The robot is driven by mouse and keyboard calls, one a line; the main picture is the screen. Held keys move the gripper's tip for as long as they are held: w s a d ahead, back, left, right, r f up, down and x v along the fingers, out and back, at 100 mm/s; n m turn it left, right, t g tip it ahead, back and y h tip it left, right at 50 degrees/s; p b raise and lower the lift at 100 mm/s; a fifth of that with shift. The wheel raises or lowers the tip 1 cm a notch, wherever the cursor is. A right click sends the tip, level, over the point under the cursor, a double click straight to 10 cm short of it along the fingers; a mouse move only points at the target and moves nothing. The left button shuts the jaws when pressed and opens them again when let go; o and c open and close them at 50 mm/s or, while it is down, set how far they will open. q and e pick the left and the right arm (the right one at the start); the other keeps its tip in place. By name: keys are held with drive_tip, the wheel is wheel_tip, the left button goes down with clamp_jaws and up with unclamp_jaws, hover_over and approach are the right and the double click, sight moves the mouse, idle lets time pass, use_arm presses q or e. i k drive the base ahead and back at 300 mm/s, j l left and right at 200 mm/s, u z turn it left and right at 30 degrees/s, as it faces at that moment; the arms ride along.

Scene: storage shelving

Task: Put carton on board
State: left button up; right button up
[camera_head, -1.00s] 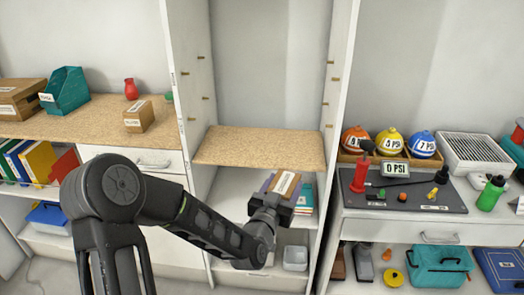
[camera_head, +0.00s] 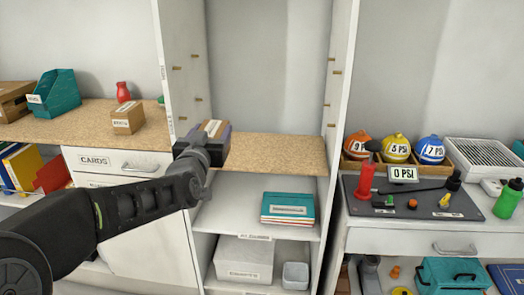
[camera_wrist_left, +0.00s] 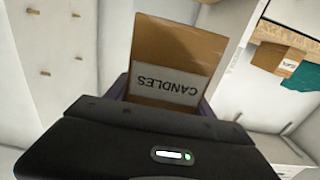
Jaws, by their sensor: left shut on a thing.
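The carton (camera_head: 214,127) is a brown cardboard box with a white label. In the left wrist view the carton (camera_wrist_left: 178,55) fills the space ahead of the gripper, and its label reads CANDLES upside down. My left gripper (camera_head: 212,146) is shut on it. It hides most of the carton in the head view. The board (camera_head: 275,150) is the speckled tan shelf in the middle bay. The gripper and carton are at the left end of the board in the picture. I cannot tell whether the carton touches the board. My right gripper is not in view.
White uprights with pegs (camera_head: 333,99) stand on both sides of the board. The rest of the board is bare. Below are teal books (camera_head: 287,208), a white box (camera_head: 243,258) and a small bin (camera_head: 295,275). Another small carton (camera_head: 128,119) is on the left counter.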

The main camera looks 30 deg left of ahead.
sight(259, 148)
drive_tip(key=i, duration=0.9)
